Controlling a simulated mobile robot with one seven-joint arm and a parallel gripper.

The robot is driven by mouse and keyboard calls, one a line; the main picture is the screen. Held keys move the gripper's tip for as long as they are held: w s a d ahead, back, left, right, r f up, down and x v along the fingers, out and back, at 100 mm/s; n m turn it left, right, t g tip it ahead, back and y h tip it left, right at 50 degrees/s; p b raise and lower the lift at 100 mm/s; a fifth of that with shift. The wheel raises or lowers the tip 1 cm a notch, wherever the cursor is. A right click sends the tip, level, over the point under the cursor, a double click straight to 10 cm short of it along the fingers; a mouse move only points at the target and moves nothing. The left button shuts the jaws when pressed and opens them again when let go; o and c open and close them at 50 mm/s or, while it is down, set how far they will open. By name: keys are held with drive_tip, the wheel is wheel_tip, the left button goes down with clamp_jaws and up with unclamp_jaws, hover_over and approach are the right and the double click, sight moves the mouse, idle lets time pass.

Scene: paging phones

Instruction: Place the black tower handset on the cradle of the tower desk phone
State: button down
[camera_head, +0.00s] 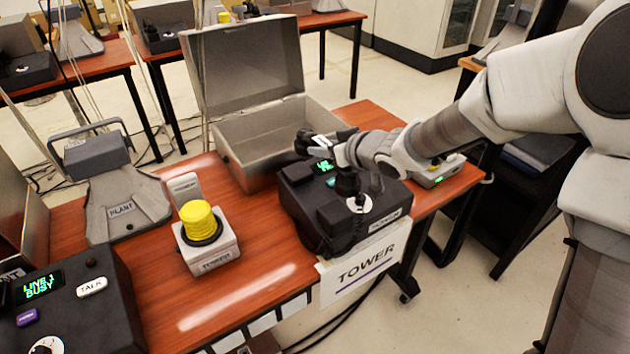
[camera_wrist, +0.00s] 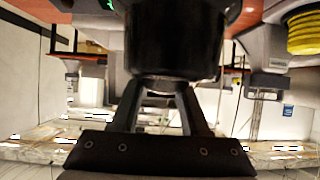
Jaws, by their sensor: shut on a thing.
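The black tower desk phone (camera_head: 318,221) stands on the red-brown table, with a green-lit display and a white TOWER sign at its front. My gripper (camera_head: 330,147) is above the phone's back part, reaching in from the right. It is shut on a black handset, whose dark end (camera_head: 306,142) shows beside the jaws. In the wrist view, the handset's dark rounded body (camera_wrist: 175,45) fills the top middle, between my gripper's fingers (camera_wrist: 160,90). My gripper and arm partly hide the phone's top and display. I cannot tell whether the handset touches the cradle.
An open grey case (camera_head: 262,140) stands behind the phone. A grey PLANT stand (camera_head: 118,205) and another black phone (camera_head: 75,318) are farther left. Bare table lies at the front middle.

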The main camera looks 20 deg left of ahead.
drive_tip(key=shift+s+a+f+b, duration=0.2)
drive_tip(key=shift+a+f+b, duration=0.2)
drive_tip(key=shift+f, duration=0.5)
drive_tip(key=shift+s+a+f+b, duration=0.25)
drive_tip(key=shift+f+b, duration=0.25)
drive_tip(key=shift+f, duration=0.35)
drive_tip(key=shift+s+a+f+b, duration=0.15)
drive_tip(key=shift+a+f+b, duration=0.25)
drive_tip(key=shift+f, duration=0.5)
drive_tip(key=shift+f, duration=0.15)
drive_tip(key=shift+c, duration=2)
unclamp_jaws()
drive_tip(key=shift+d, duration=0.1)
